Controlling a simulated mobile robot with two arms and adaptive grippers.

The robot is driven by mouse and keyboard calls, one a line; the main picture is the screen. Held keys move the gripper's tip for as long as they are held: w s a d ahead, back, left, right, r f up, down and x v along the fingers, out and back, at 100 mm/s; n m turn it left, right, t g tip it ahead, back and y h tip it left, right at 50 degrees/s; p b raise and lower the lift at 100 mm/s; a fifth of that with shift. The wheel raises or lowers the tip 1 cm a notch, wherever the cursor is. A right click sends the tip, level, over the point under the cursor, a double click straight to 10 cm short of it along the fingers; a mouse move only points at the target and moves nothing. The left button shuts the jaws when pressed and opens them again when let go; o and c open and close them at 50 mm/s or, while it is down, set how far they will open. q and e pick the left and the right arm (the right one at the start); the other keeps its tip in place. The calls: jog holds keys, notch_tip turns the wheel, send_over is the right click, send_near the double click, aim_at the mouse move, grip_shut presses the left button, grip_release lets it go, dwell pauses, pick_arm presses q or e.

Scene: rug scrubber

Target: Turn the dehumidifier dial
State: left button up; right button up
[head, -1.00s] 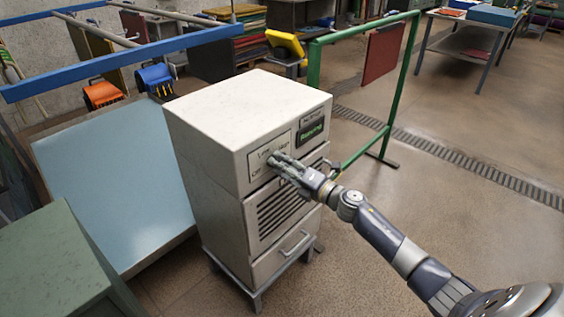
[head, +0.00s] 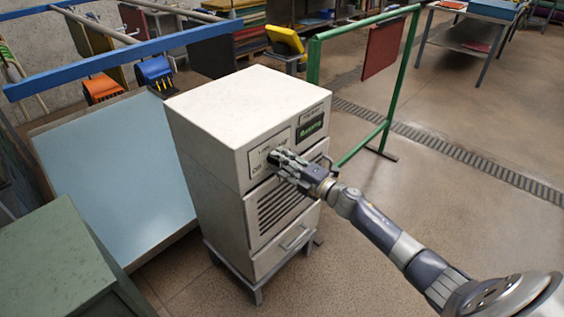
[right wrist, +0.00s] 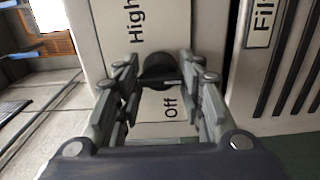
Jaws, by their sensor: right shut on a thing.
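The dehumidifier (head: 215,170) is a pale grey cabinet on a dark stand in the middle of the head view. Its dial panel (head: 256,160) is on the upper front. My right gripper (head: 275,158) reaches it from the right and is shut on the dial. In the right wrist view the dark round dial (right wrist: 158,72) sits between the fingertips (right wrist: 160,78) of that gripper. The labels "High" and "Off" show beside it. In the head view the fingers hide most of the dial. My left gripper is not in view.
A small screen (head: 310,127) with green lettering is right of the dial panel. A louvred vent (head: 285,202) and a handled drawer (head: 287,250) are below. A green rail frame (head: 345,155) stands behind, right. A light blue panel (head: 115,170) and green cabinet (head: 50,265) are left.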

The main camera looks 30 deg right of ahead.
jog(key=o, duration=1.1)
jog(key=shift+d, duration=0.1)
jog(key=v, duration=1.2)
